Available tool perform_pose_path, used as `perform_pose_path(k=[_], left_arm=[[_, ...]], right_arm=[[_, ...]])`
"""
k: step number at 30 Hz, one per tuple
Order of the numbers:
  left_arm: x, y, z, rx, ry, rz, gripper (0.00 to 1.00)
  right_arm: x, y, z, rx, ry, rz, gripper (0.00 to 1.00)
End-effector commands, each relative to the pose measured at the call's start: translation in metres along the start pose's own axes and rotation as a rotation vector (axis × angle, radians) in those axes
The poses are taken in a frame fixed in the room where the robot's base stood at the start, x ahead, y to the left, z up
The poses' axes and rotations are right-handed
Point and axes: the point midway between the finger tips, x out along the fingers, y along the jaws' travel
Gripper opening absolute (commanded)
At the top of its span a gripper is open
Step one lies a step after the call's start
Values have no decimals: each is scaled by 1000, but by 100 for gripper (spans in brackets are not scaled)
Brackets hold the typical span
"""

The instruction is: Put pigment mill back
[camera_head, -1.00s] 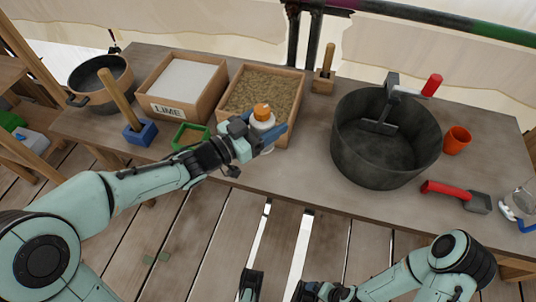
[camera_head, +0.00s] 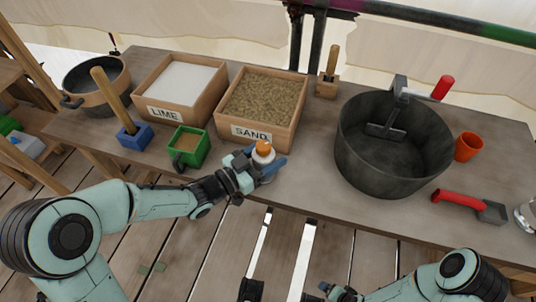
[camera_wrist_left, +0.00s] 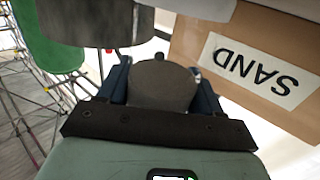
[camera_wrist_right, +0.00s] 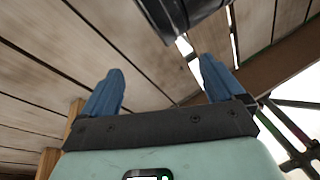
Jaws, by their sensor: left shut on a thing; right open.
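My left gripper (camera_head: 258,167) is shut on a small white, rounded thing with an orange top, which looks like the pigment mill (camera_head: 263,150). It holds it upright just in front of the sand box (camera_head: 262,133); whether it touches the table is unclear. In the left wrist view the mill shows as a grey rounded body (camera_wrist_left: 160,88) between the blue fingers, with the SAND label beside it. My right gripper (camera_wrist_right: 160,85) is open and empty in the right wrist view, over the plank floor.
The lime box (camera_head: 163,113), green box (camera_head: 188,158), blue block with wooden handle (camera_head: 133,137) and dark pot (camera_head: 98,92) stand left. A big black tub (camera_head: 390,160), orange cup (camera_head: 468,147) and red-handled scoop (camera_head: 458,199) stand right.

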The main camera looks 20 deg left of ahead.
Motion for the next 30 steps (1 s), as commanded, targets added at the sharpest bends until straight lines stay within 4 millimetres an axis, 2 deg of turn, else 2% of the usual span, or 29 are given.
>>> perform_pose_path(k=[5, 6, 8, 19, 23, 30], left_arm=[[0, 0, 4, 0, 0, 1, 31], [0, 0, 4, 0, -1, 0, 75], [0, 0, 3, 0, -1, 0, 91], [0, 0, -2, 0, 0, 0, 91], [-19, -1, -1, -1, -3, -3, 91], [-72, -1, -2, 0, -3, -4, 91]], right_arm=[[4, 1, -2, 1, 7, 2, 95], [3, 1, -2, 1, 8, 2, 95], [3, 1, -2, 1, 7, 2, 95], [-2, 0, 0, 0, -1, 0, 95], [-6, -2, 6, -1, -17, -1, 95], [-19, -6, 21, -5, -65, -5, 95]])
